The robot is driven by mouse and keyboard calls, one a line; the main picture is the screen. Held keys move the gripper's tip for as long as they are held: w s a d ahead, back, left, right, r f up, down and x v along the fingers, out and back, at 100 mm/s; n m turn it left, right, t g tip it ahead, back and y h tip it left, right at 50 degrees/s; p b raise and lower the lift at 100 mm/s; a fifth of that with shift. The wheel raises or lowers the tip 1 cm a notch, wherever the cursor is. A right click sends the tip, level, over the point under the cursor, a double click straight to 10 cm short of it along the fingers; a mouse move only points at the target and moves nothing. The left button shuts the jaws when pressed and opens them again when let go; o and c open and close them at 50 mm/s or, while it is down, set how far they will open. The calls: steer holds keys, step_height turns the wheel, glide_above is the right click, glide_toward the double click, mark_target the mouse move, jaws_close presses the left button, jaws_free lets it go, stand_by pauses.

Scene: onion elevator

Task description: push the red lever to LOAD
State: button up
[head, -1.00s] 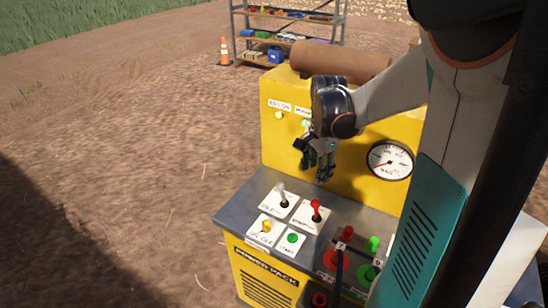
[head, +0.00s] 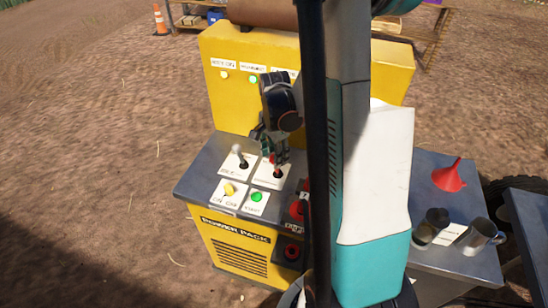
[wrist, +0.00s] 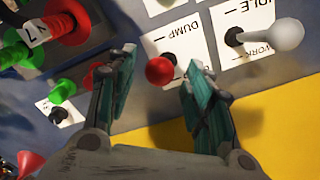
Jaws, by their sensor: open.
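The red lever stands on a white plate on the power pack's grey top; its red knob (wrist: 159,70) shows between my fingertips in the wrist view. The word DUMP reads on its plate (wrist: 185,38); the LOAD end is not visible. My gripper (wrist: 158,60) is open, one finger on each side of the knob; contact cannot be told. In the head view my gripper (head: 272,150) is right above the lever (head: 277,171) and partly covers it.
A white-knobbed lever (wrist: 288,34) marked IDLE and WORK stands close beside. A yellow knob (head: 229,189) and green button (head: 256,197) are in front. Red and green couplings (wrist: 68,20) lie on the other side. The yellow panel (head: 222,105) rises behind.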

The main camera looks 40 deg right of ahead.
steer(key=shift+f, duration=0.45)
jaws_close()
steer(key=shift+d, duration=0.1)
